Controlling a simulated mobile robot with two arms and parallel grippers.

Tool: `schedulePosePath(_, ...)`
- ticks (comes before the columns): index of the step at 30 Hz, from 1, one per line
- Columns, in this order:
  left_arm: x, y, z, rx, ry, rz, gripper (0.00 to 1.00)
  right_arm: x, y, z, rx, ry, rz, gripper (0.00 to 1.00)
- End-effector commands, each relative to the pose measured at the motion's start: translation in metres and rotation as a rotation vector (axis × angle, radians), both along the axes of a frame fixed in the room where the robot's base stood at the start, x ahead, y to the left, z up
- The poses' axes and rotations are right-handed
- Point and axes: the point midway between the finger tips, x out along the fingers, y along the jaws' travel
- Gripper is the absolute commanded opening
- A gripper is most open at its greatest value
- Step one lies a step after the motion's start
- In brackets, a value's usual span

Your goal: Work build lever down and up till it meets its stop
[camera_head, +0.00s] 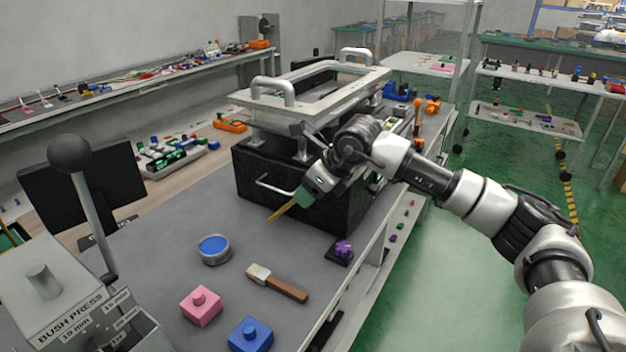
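A lever with a black ball knob (71,153) rises from the grey press labelled "BUSH PRESS" (75,312) at the left front; it leans to the upper left. A small orange-topped stick (418,103) stands behind my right arm, beside the black machine; its lower part is partly hidden. I cannot read a "build" label on either. My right gripper (285,210) is in front of the black machine (250,178), above the bench, with its tip pointing down left. It is well away from the black-knobbed lever, and its finger gap does not show. My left gripper is out of view.
A white handled frame (262,99) tops the black machine. Green floor lies clear at right.

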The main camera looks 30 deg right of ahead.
Motion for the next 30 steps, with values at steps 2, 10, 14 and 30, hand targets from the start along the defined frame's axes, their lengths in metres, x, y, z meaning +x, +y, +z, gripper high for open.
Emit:
schedulePosePath(2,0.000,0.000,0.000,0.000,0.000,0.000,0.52,0.001,0.000,0.002,0.001,-0.005,0.000,0.70)
schedulePosePath(10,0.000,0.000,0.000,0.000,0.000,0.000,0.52,0.001,0.001,0.004,0.004,-0.010,0.001,0.70)
schedulePosePath(14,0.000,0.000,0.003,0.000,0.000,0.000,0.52,-0.001,-0.001,0.010,0.004,-0.012,0.001,0.70)
schedulePosePath(30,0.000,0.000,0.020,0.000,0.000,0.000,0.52,-0.026,-0.015,0.053,0.004,-0.013,0.001,0.70)
